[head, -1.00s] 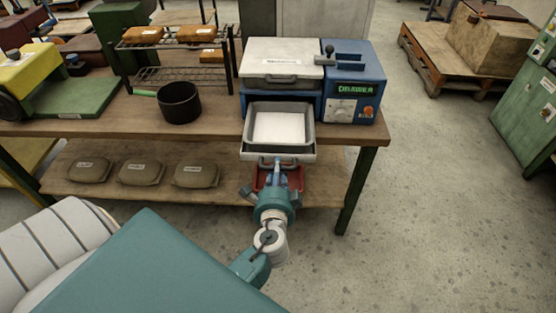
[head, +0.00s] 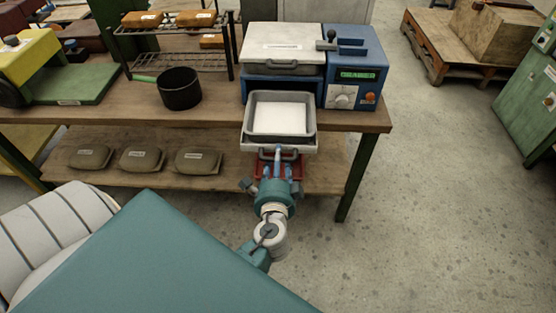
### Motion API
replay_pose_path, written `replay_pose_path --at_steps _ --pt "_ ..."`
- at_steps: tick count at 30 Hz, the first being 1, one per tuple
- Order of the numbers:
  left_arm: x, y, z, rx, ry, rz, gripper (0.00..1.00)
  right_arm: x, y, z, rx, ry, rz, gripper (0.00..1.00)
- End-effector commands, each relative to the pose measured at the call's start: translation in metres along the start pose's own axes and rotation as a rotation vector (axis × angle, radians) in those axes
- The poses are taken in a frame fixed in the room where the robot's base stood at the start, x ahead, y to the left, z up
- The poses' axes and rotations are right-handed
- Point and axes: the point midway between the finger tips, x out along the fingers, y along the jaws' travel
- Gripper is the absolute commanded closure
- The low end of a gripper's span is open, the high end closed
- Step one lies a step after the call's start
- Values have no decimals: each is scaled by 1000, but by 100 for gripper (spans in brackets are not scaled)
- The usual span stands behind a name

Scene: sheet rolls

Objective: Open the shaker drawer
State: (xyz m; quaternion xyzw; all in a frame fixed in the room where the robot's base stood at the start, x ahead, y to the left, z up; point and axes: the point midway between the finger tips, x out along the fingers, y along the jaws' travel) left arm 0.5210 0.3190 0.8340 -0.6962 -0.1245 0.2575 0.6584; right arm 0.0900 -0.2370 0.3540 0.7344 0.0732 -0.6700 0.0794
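The shaker (head: 284,42) is a machine with a pale lid and a blue control box (head: 353,70) on the bench. Its drawer (head: 281,145) stands pulled out below the lid, past the bench's front edge. A grey tray (head: 280,117) with a white bottom sits in the drawer. My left gripper (head: 279,161) is at the handle on the drawer front, its fingers close together and seemingly shut on it. The fingertips are small and partly hidden. My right gripper is not in view.
A black pan (head: 179,90) and a wire rack (head: 172,62) with orange blocks stand left on the bench (head: 120,117). Tan bags (head: 142,160) and a red object (head: 292,165) show lower down.

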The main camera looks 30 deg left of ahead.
Motion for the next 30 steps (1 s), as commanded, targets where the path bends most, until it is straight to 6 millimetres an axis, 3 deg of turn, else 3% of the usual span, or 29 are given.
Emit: replay_pose_path --at_steps 5,15,21,30 --pt "-12 1 0 0 0 2 63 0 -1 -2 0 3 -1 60" --pt "-82 2 0 1 0 4 63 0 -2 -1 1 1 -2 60" --pt "-111 1 0 0 0 2 63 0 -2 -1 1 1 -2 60" --pt "-121 0 0 0 0 0 63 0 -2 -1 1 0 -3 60"
